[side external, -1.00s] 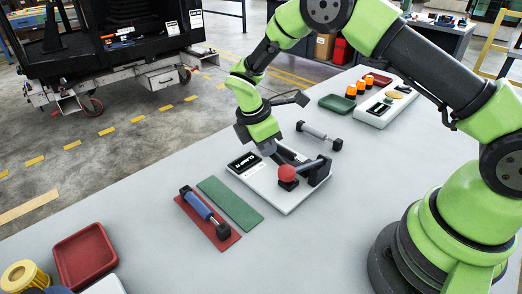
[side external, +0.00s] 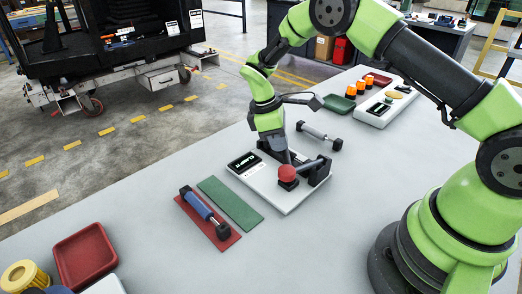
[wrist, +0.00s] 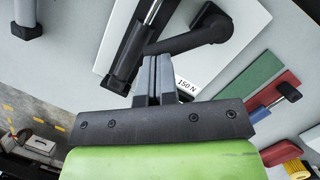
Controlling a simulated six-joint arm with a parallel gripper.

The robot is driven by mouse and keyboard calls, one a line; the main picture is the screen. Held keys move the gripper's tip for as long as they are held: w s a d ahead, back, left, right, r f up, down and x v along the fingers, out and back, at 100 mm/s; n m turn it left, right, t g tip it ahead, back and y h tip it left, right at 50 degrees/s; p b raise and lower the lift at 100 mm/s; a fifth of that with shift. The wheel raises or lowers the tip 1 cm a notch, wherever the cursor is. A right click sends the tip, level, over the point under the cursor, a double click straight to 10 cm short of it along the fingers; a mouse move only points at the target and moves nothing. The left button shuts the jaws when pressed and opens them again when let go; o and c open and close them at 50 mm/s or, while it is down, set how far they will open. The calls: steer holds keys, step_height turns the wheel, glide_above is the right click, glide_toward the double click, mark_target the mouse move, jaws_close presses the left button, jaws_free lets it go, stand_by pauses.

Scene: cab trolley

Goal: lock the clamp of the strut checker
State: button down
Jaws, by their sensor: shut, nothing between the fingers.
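The strut checker (side external: 268,188) is a white plate with a black display and a black clamp carrying a red ball knob (side external: 287,173). A dark strut lies in it, seen as a black and silver cylinder (wrist: 145,38) in the wrist view. A black lever arm (wrist: 185,42) runs beside it, near a "150 N" label (wrist: 185,84). My gripper (side external: 286,160) is shut and empty, pointing down just behind the red knob. Its fingers (wrist: 153,62) reach the lever's end in the wrist view; I cannot tell whether they touch. The knob is not visible there.
A blue strut (side external: 202,207) lies on a red mat (side external: 228,241). A green mat (side external: 231,204) beside it is bare. A grey strut (side external: 314,132) lies behind the checker. A red tray (side external: 84,259) is at front left. The table between is clear.

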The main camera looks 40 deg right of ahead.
steer(key=shift+s+d+m+g+y, duration=0.2)
steer(key=shift+s+d+m, duration=0.25)
steer(key=shift+m, duration=0.55)
steer(key=shift+s+d+m+g+y, duration=0.1)
steer(key=shift+s+d+m+y, duration=0.3)
steer(key=shift+m, duration=0.6)
steer(key=shift+s+d+m+y, duration=0.2)
steer(key=shift+s+d+m, duration=0.15)
steer(key=shift+m, duration=0.45)
steer(key=shift+s+d+m+y, duration=0.2)
steer(key=shift+s+d+m, duration=0.1)
steer(key=shift+m, duration=0.5)
steer(key=shift+s+d+m, duration=0.15)
steer(key=shift+s+m, duration=0.15)
steer(key=shift+m, duration=0.4)
steer(key=w, duration=0.4)
steer(key=shift+w+a+r, duration=0.1)
steer(key=shift+a+r, duration=0.2)
steer(key=shift+r, duration=0.1)
steer(key=v, duration=1)
steer(key=shift+a, duration=0.1)
